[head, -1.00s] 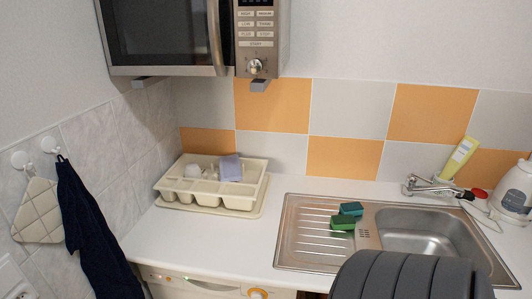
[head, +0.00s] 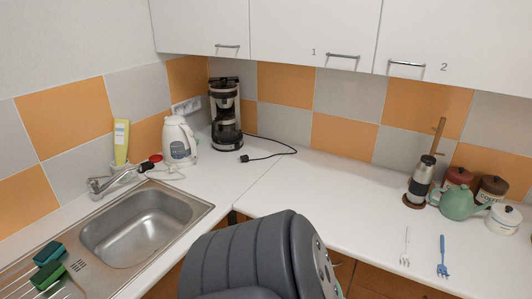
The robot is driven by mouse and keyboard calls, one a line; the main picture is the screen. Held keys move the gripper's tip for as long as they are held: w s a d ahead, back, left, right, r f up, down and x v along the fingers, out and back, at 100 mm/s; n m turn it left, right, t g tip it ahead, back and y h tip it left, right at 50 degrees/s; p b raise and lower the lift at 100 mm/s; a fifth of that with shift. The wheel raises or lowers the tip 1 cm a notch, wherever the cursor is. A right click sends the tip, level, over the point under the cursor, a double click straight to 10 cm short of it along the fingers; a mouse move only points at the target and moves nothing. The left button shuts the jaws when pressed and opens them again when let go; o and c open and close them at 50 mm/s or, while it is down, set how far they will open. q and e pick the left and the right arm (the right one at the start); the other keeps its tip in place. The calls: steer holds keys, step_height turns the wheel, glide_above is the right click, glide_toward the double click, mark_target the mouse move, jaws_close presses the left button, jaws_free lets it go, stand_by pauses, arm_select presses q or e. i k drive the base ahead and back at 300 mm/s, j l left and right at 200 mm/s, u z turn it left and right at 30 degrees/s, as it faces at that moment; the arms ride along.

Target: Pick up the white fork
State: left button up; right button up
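A white fork (head: 406,246) lies on the white counter at the right in the head view, its tines toward the counter's front edge. A blue fork (head: 442,256) lies just to the right of it, apart from it and pointing about the same way. Neither of my grippers is in view. A grey ribbed part of my own body covers the bottom middle and hides the counter's corner edge there.
Behind the forks stand a teapot (head: 458,202), a grinder (head: 419,182) and jars (head: 493,189). A coffee maker (head: 226,113) and kettle (head: 179,141) stand in the corner. The sink (head: 138,227) is at left. The counter left of the white fork is clear.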

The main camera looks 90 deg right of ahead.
mark_target(405, 256)
steer(key=j+z, duration=0.2)
steer(key=z, duration=3.6)
steer(key=l+u, duration=0.1)
steer(key=u, duration=3.5)
steer(key=z, duration=3.45)
